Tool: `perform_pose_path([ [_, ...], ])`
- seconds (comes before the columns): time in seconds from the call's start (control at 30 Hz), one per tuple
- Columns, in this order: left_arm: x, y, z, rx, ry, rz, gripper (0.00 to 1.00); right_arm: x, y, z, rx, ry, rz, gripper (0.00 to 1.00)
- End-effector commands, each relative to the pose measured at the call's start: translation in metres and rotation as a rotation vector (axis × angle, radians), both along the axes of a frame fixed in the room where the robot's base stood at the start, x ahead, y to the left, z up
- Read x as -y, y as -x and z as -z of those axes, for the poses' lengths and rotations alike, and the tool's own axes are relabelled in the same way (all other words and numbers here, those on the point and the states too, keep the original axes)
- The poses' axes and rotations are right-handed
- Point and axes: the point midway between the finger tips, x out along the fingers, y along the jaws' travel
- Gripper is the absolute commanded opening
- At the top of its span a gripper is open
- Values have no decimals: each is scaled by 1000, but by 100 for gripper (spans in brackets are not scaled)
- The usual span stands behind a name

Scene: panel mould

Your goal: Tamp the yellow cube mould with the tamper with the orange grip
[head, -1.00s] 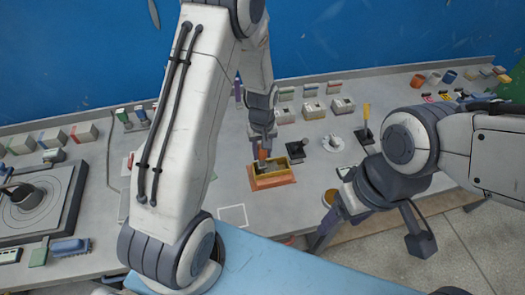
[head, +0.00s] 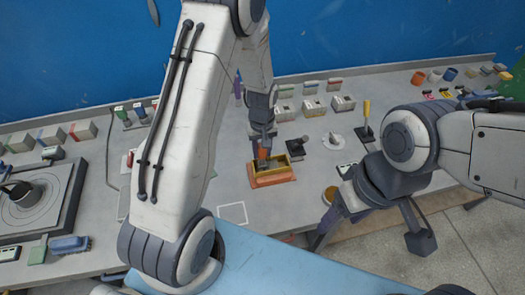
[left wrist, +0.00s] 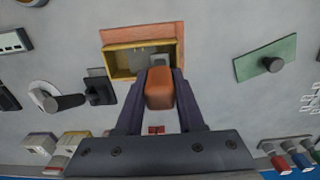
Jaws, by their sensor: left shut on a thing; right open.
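The yellow cube mould (head: 273,178) is an open box with a yellow rim, on an orange base in the middle of the bench. It also shows in the left wrist view (left wrist: 112,63), with grey material inside. My left gripper (head: 264,153) is shut on the orange grip of the tamper (left wrist: 160,88), directly over the mould. The tamper's grey foot is at the mould's opening, partly hidden by the grip. I cannot tell whether it touches the fill. My right gripper (head: 322,232) is open and empty near the bench's front edge, right of the mould.
A dark square-footed tool (head: 303,147) stands close right of the mould, with a white disc-footed tool (head: 334,140) beyond it. Several grey blocks line the back. A white outlined square (head: 232,213) is bare.

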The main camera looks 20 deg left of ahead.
Motion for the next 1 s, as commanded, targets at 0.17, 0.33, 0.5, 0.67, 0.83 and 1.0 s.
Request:
perform_pose_path([
  [0.17,0,0,-19,1,-1,0,0,0,0,-16,0,0,0,68],
  [0.33,0,0,-23,0,0,0,0,0,0,-18,0,0,0,68],
  [0.5,0,0,-21,0,0,0,0,0,0,-17,0,0,0,68],
  [0.67,0,0,-19,0,0,0,0,0,0,-15,0,0,0,68],
  [0.83,0,0,-9,0,0,0,0,0,0,-8,0,0,0,68],
  [1.0,0,0,2,0,0,0,0,0,0,0,0,0,0,68],
])
